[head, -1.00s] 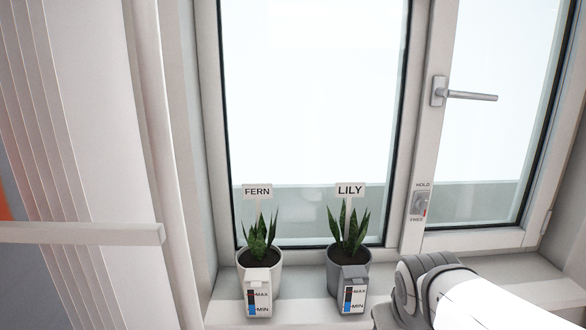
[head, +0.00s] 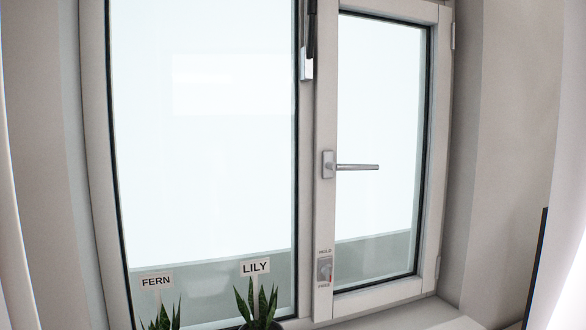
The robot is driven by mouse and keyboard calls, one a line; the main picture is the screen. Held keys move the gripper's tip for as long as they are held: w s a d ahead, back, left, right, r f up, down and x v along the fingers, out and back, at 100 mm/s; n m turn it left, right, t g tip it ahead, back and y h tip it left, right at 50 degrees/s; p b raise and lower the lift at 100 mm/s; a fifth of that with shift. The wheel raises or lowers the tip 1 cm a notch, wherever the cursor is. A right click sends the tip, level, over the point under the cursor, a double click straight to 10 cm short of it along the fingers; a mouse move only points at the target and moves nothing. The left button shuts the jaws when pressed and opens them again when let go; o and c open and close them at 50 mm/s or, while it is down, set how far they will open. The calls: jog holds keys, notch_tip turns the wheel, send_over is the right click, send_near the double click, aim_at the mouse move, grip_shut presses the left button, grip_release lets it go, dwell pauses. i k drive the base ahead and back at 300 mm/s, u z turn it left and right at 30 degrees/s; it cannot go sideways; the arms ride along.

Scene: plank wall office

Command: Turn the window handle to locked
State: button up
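The window handle (head: 357,167) is a grey metal lever on the left frame of the right-hand window sash. Its lever points horizontally to the right from its mounting plate. The right sash (head: 436,150) appears closed in its frame. My gripper is not in view.
Two potted plants stand on the sill at the bottom, labelled FERN (head: 156,281) and LILY (head: 255,267). A dark fitting with a pale lower end (head: 307,62) hangs at the top of the middle post. The area around the handle is clear.

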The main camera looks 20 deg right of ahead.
aim_at(335, 166)
jog(key=u, duration=0.75)
jog(key=k, duration=1.6)
jog(key=z, duration=1.15)
jog(key=i, duration=1.65)
jog(key=z, duration=0.05)
